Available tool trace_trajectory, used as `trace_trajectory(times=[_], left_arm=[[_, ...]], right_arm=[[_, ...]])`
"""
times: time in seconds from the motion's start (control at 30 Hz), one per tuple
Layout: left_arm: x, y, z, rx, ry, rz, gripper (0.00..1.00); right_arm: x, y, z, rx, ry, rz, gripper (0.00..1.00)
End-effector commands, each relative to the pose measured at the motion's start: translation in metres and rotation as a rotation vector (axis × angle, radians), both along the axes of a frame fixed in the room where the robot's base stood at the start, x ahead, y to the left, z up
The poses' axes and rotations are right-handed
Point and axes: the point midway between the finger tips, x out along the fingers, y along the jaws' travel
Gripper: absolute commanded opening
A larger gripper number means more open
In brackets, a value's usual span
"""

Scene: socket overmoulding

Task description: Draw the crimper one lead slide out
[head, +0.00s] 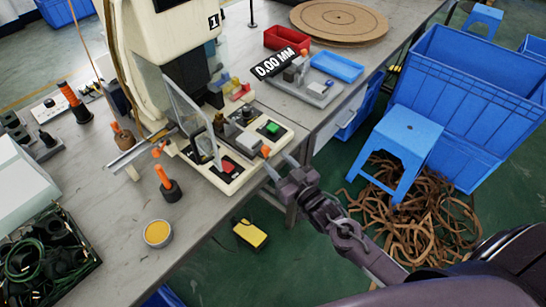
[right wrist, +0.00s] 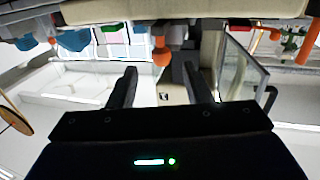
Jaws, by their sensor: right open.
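The crimper, a cream machine (head: 160,35) with a "1" tag, stands on the grey bench. Its cream base (head: 228,182) carries a green button, a red button and a clear guard (head: 190,110). A small orange knob (head: 266,151) is at the right front side of the base; I take it as the slide's handle. My right gripper (head: 278,164) is open just in front of this knob. In the right wrist view the orange knob (right wrist: 162,57) shows between and beyond the two open fingers (right wrist: 163,75), apparently not gripped. The slide's body is mostly hidden. My left gripper is out of view.
An orange-handled stand (head: 165,182) and a round tin (head: 158,233) are on the bench at left. A gauge fixture (head: 318,92), red tray (head: 287,38) and blue tray (head: 336,66) lie behind. A blue stool (head: 405,130) and blue crate (head: 465,100) stand at right.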

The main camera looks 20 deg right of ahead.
Motion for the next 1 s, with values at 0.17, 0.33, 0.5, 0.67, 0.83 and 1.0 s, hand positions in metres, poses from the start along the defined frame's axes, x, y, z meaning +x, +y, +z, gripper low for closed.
trace_trajectory(times=[0.17,0.33,0.5,0.67,0.83,1.0], left_arm=[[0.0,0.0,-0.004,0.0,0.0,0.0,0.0],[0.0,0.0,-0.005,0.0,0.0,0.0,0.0],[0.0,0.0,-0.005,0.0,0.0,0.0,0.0],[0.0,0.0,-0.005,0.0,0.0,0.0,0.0],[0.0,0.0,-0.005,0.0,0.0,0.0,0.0],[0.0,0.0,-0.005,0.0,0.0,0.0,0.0]], right_arm=[[-0.028,-0.008,-0.002,-0.001,0.003,0.0,0.45],[-0.04,-0.011,-0.001,-0.001,0.001,0.0,0.45],[-0.042,-0.012,0.0,-0.001,0.0,-0.001,0.45],[-0.042,-0.012,0.0,0.0,0.0,-0.001,0.45],[-0.042,-0.012,0.0,0.0,0.0,-0.001,0.45],[-0.043,-0.015,-0.018,-0.011,0.038,-0.014,0.45]])
